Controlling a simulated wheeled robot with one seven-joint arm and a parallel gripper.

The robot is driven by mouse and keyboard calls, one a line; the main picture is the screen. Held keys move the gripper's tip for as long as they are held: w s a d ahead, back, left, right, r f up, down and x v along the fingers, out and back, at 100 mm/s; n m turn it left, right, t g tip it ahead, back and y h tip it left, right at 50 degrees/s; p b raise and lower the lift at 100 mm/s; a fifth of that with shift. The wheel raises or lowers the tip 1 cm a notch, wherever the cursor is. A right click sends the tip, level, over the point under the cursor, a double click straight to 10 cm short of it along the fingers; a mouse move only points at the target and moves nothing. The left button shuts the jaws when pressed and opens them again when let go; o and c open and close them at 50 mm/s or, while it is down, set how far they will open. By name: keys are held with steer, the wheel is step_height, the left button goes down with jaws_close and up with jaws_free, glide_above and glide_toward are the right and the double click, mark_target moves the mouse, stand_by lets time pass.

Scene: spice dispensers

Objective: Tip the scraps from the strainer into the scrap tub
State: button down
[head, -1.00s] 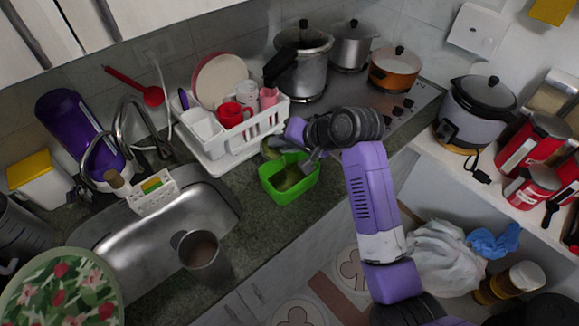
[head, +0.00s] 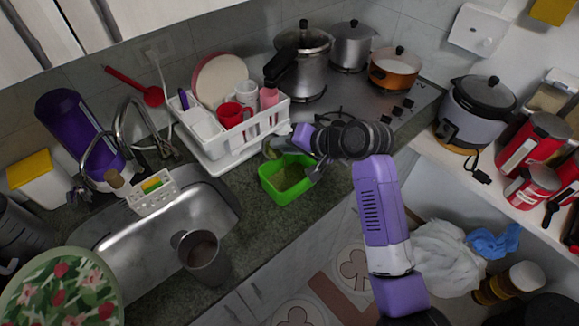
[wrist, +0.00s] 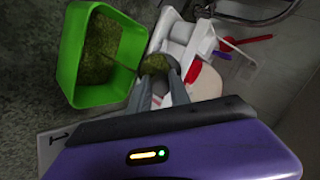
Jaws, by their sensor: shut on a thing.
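The scrap tub is a bright green square tub (head: 285,188) on the dark counter in front of the dish rack, with olive-green scraps in its bottom. It also shows at upper left in the wrist view (wrist: 68,58). The strainer (wrist: 155,64) is small and round, with olive-green matter showing on it, just beyond my fingertips and right of the tub. In the head view the strainer (head: 271,148) is partly hidden at the tub's back edge. My gripper (wrist: 160,88) is shut on the strainer; the exact grip is hard to see. Its tilt is unclear.
The white dish rack (head: 232,142) with cups and a plate stands close behind the tub. The sink (head: 165,225) and a metal cup (head: 203,262) are to the left. The stove with pots (head: 350,95) is behind my arm. The counter's front edge runs close by the tub.

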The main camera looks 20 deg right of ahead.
steer(key=shift+s+d+t+y, duration=0.1)
steer(key=shift+s+t+y, duration=0.05)
steer(key=shift+t+y, duration=0.15)
stand_by(0.4)
steer(key=shift+s+d+f+t+b, duration=0.2)
steer(key=shift+t+b, duration=0.2)
steer(key=shift+b, duration=0.6)
steer(key=shift+s+d+f+t+y+b, duration=0.2)
steer(key=shift+t+y+b, duration=0.3)
steer(key=shift+b, duration=1.55)
steer(key=shift+s+d+f+t+y+b, duration=0.15)
steer(key=shift+t+y+b, duration=0.3)
steer(key=shift+b, duration=1.55)
steer(key=shift+s+d+f+m+t+y+b, duration=0.2)
steer(key=shift+s+t+b, duration=0.25)
steer(key=shift+b, duration=0.75)
steer(key=shift+s+d+r+m+t+y+b, duration=0.15)
steer(key=shift+s+d+t+b, duration=0.2)
steer(key=shift+b, duration=0.8)
steer(key=shift+s+d+f+t+y+b, duration=0.15)
steer(key=shift+f+t+y+b, duration=0.25)
steer(key=shift+b, duration=1.4)
steer(key=shift+s+f+t+y+b, duration=0.15)
steer(key=shift+t+b, duration=0.5)
steer(key=shift+b, duration=1.15)
steer(key=shift+s+d+f+t+y+b, duration=0.15)
steer(key=shift+t+y+b, duration=0.3)
steer(key=shift+b, duration=1.35)
